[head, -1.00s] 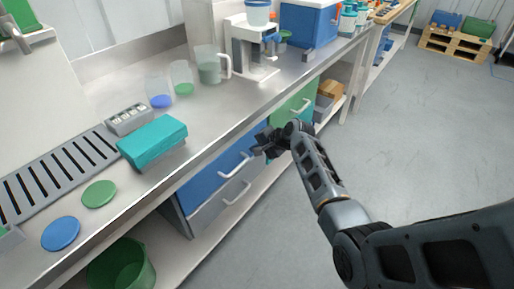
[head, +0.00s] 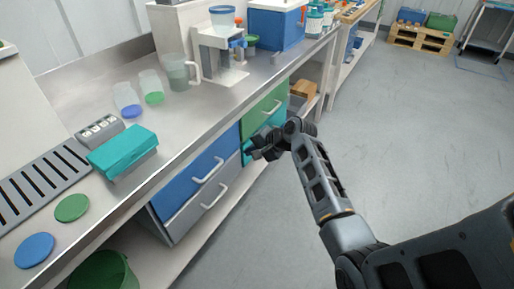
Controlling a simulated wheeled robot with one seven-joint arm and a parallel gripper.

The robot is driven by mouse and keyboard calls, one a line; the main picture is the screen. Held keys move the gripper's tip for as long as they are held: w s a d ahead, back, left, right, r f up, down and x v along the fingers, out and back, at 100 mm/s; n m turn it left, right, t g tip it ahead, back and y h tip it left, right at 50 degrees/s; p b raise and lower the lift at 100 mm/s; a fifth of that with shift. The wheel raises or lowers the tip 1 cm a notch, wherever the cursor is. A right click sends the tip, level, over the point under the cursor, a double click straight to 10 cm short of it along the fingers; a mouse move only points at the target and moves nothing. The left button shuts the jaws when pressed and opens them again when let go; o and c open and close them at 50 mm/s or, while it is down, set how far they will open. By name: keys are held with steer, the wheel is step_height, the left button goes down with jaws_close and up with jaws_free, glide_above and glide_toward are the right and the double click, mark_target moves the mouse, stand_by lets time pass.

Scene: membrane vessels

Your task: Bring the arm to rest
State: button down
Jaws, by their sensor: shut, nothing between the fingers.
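My gripper (head: 259,151) is at the end of my arm in the middle of the head view, in front of the drawers below the bench edge. It is shut and holds nothing that I can see. It is apart from the bench top. My arm reaches in from the lower right, over the open floor. The gripper hides part of the drawer fronts behind it.
The steel bench (head: 210,112) runs along the left, with a teal box (head: 123,150), a jug (head: 178,73) and a white stand (head: 222,55). Below are a blue drawer (head: 197,177) and a green drawer (head: 262,112). The grey floor (head: 420,130) at right is clear.

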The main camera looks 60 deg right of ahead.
steer(key=shift+v, duration=1.25)
